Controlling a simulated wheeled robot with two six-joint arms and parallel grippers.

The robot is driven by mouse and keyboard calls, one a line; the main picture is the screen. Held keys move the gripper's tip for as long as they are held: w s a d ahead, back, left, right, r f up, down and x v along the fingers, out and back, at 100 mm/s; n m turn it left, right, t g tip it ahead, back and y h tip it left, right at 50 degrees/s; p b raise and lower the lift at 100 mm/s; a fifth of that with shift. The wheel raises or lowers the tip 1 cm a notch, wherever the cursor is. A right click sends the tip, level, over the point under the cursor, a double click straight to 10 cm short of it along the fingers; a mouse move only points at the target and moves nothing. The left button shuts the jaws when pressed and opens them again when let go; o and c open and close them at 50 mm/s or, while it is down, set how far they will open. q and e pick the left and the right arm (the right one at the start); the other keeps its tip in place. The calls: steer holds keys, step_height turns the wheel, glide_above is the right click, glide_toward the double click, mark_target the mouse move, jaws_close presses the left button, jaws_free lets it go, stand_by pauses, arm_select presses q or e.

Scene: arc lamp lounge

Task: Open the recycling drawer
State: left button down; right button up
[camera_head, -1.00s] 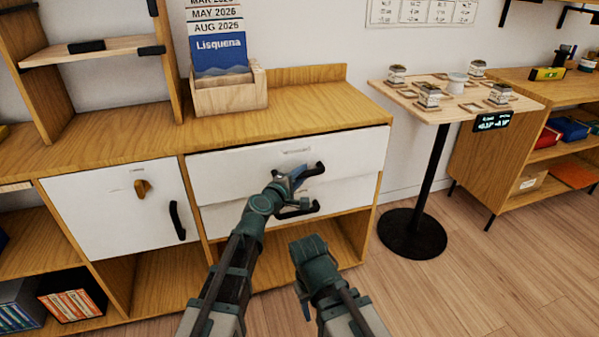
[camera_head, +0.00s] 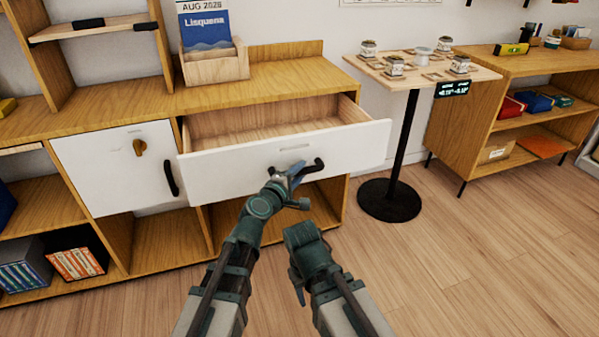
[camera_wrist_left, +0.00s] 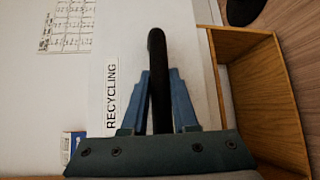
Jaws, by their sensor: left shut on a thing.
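The recycling drawer (camera_head: 350,146) is the upper white drawer of the wooden cabinet. It stands pulled out, and its bare wooden inside looks empty in the head view. In the left wrist view its front carries a label reading RECYCLING (camera_wrist_left: 111,97). My left gripper (camera_head: 292,172) is at the drawer front, shut on the black handle (camera_head: 314,166). In the left wrist view the blue fingers stand on both sides of the handle bar (camera_wrist_left: 157,75). My right gripper (camera_head: 302,238) hangs low in front of the cabinet, away from the drawer; its fingers are not clear.
A white cabinet door (camera_head: 115,170) with a black handle is left of the drawer. A wooden box (camera_head: 215,66) stands on the cabinet top. A small round-based table (camera_head: 425,76) with several jars stands at right. Open floor lies at right and in front.

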arm_select(q)
steer(key=shift+s, duration=0.15)
steer(key=c, duration=0.7)
jaws_free()
